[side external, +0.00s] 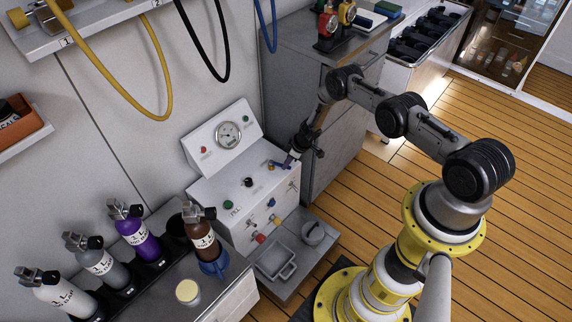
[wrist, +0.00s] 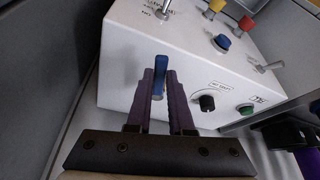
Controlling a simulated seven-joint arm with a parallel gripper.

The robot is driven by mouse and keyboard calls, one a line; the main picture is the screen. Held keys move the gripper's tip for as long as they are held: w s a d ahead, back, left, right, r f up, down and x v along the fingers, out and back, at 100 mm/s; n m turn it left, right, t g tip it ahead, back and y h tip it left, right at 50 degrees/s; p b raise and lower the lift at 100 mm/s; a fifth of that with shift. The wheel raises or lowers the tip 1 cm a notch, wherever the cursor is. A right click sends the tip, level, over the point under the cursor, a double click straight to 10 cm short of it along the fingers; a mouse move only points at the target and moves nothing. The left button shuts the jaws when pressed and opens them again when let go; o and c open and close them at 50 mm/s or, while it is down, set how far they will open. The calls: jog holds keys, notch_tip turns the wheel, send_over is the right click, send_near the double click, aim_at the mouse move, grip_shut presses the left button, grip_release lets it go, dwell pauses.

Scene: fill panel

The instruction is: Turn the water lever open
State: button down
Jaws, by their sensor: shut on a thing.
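The white fill panel (side external: 222,200) stands against the wall in the side external view, and its white face (wrist: 125,60) fills much of the wrist view. A blue lever (wrist: 160,66) stands between the purple fingers of my gripper (wrist: 161,85), which is shut on it. In the side external view my gripper (side external: 290,161) is at the right end of the panel's sloped top, and the blue lever is small and partly hidden there. The fingers hide the lever's lower part. I cannot read a label beside it.
Near the lever are a black knob (wrist: 207,102), a green button (wrist: 245,109) and a blue knob (wrist: 222,41). A gauge (side external: 228,134) is on the raised back. A brown bottle (side external: 202,235) stands left of the panel. A grey cabinet (side external: 335,150) is close on the right.

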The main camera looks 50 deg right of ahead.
jog(key=shift+w+d+n+y, duration=0.25)
jog(key=shift+d+n, duration=0.15)
jog(key=shift+n, duration=0.25)
jog(key=shift+w+d+n+y, duration=0.15)
jog(key=shift+d+n+y, duration=0.2)
jog(key=shift+n, duration=0.3)
jog(key=shift+w+d+n+g+y, duration=0.15)
jog(key=shift+w+d+n+g, duration=0.15)
jog(key=shift+n, duration=0.35)
jog(key=shift+w+d+n+g+y, duration=0.15)
jog(key=shift+d+n+g, duration=0.1)
jog(key=shift+n, duration=0.4)
jog(key=c, duration=0.8)
grip_release()
jog(key=v, duration=1.4)
jog(key=shift+f, duration=0.1)
jog(key=shift+c, duration=0.3)
